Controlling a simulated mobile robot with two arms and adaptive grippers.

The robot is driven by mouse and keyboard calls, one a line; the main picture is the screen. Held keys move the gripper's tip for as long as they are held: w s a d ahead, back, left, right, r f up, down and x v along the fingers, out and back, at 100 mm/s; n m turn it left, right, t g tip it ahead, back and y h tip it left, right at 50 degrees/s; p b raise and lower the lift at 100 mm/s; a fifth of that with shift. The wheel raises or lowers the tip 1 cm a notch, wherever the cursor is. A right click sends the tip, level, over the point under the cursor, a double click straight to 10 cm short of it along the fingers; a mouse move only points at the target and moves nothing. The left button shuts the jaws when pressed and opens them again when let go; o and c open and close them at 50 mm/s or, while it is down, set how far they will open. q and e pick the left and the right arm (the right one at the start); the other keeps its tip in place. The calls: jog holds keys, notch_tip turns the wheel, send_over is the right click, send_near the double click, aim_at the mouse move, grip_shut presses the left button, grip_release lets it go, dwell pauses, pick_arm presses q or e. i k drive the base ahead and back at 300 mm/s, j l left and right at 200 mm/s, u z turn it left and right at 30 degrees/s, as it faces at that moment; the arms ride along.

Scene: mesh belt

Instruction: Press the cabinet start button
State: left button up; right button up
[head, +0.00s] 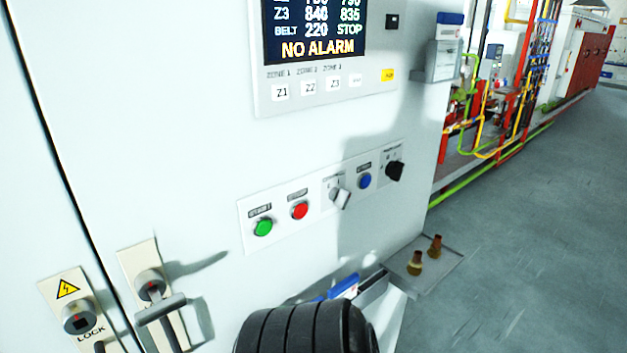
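The white cabinet (150,120) fills the left and middle of the head view. On its front a light panel strip (250,238) carries a green round button (263,227) at its left end, probably the start button; its label is too small to read. A red button (299,210) sits to its right. Further right are a grey selector knob (340,197), a blue button (365,181) and a black knob (395,170). The green button is uncovered. Neither of my grippers can be made out in the head view.
A display (315,32) above reads NO ALARM and STOP. Lock handles (160,308) stick out at lower left. A small shelf (440,262) holds two brownish pieces. Grey floor (520,230) is open at right.

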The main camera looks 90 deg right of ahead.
aim_at(264, 227)
jog(key=z, duration=2.85)
